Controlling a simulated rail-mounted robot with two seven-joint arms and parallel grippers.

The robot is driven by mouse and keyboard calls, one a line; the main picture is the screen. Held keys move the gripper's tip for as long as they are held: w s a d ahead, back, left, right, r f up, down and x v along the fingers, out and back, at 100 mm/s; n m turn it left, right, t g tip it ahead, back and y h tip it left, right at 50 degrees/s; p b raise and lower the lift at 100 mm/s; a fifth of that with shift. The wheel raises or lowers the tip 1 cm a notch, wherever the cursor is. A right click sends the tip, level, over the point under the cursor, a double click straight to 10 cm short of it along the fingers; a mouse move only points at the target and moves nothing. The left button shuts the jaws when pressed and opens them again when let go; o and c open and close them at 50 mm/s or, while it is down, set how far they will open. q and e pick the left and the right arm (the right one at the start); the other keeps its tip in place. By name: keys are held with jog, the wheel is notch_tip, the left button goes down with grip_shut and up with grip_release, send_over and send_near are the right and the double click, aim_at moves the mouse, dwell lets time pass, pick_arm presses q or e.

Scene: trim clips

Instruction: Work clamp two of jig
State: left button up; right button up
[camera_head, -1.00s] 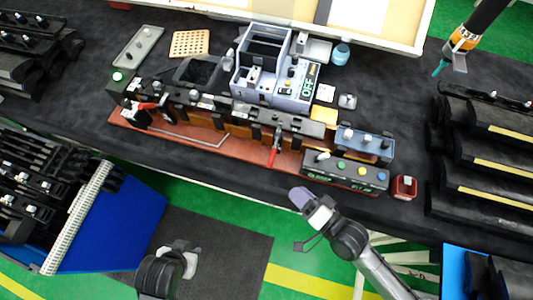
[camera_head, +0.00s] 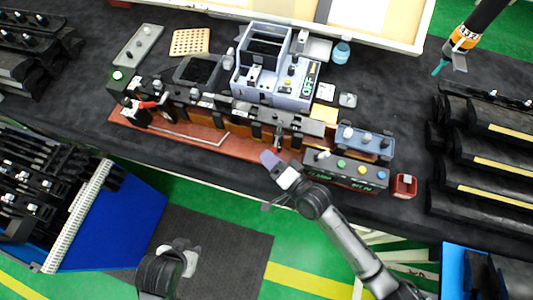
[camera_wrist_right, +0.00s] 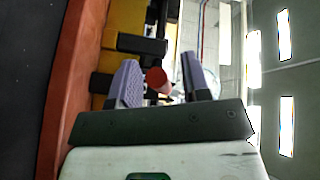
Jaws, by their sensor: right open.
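The jig is a long red-brown base (camera_head: 240,146) with black and orange blocks along it on the dark bench. The middle clamp (camera_head: 278,138) stands at the jig's front edge. Its red handle is hidden behind my gripper in the head view. My right gripper (camera_head: 271,160) is at this clamp, coming from the front. In the right wrist view the open fingers (camera_wrist_right: 158,82) stand either side of the red handle end (camera_wrist_right: 156,78), with gaps visible and no grip on it. Another clamp with a red handle (camera_head: 148,104) is at the jig's left end.
A control box with coloured buttons (camera_head: 345,168) stands close to the right of my right gripper. A red box (camera_head: 404,186) lies farther right. A grey-blue fixture (camera_head: 265,75) rises behind the jig. Black trim parts (camera_head: 490,150) fill the bench's right side.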

jog(key=shift+x, duration=0.8)
grip_shut()
